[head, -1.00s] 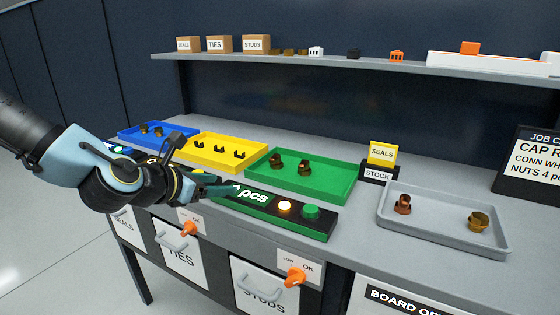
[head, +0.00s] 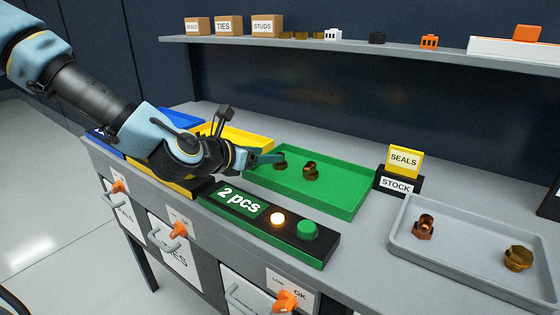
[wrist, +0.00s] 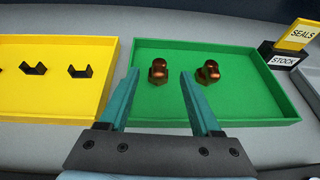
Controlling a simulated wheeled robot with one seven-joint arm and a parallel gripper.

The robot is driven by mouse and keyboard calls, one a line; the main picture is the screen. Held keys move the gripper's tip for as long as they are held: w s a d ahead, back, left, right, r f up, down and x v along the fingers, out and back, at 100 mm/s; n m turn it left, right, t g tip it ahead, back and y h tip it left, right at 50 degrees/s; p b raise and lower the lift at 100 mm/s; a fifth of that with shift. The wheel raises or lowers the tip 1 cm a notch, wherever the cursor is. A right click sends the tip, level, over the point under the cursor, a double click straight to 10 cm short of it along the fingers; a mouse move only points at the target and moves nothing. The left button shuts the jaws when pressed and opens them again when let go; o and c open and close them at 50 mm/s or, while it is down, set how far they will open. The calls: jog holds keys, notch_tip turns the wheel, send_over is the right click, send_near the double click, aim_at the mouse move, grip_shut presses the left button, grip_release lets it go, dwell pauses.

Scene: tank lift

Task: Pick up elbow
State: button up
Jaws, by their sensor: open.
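Two copper elbow-like fittings stand in the green tray (head: 345,200). The left elbow (head: 280,161) is partly behind my gripper's fingertips in the head view, and the right elbow (head: 311,171) stands clear. In the wrist view, my gripper (wrist: 159,77) is open over the tray's near side. The left elbow (wrist: 158,72) appears between the fingertips, and the right elbow (wrist: 208,72) is just outside the right finger. Nothing is held. I cannot tell whether a finger touches the left elbow.
A grey tray (head: 455,262) at the right holds a copper fitting (head: 424,227) and a brass one (head: 518,258). A yellow tray (wrist: 50,108) with black clips lies left. A button panel (head: 270,228) reading "2 pcs" is in front. A shelf (head: 350,48) runs behind.

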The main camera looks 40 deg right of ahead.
jog(key=shift+f+p+x, duration=0.15)
jog(key=shift+p+x, duration=0.15)
jog(key=shift+x, duration=1.35)
jog(key=shift+f+p+x, duration=0.15)
jog(key=shift+p+x, duration=0.1)
jog(key=shift+x, duration=1.35)
jog(key=shift+a, duration=0.1)
grip_shut()
